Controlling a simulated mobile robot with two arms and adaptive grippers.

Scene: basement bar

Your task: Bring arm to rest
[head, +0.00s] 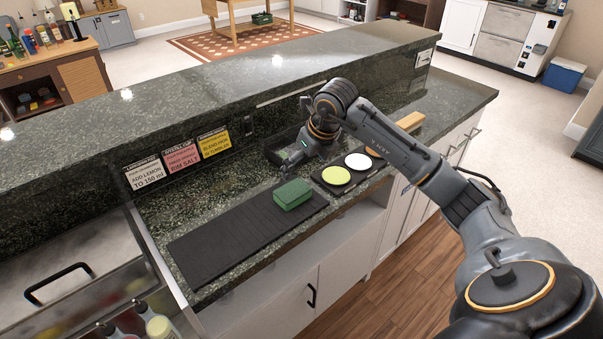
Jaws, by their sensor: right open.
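My right arm (395,150) comes in from the right and reaches over the green stone counter. My right gripper (280,160) is at the back of the counter, low against the raised bar wall. It is open, and I see nothing between its fingers. A green box-like block (293,194) lies on the black ribbed mat (225,240), in front of the gripper and apart from it. My left gripper does not show.
A black tray with a yellow-green disc (336,175) and a white disc (359,161) lies right of the mat, under my arm. A wooden block (410,122) is farther right. Three cards, one pink (181,157), stand against the wall. Bottles (160,327) are at lower left.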

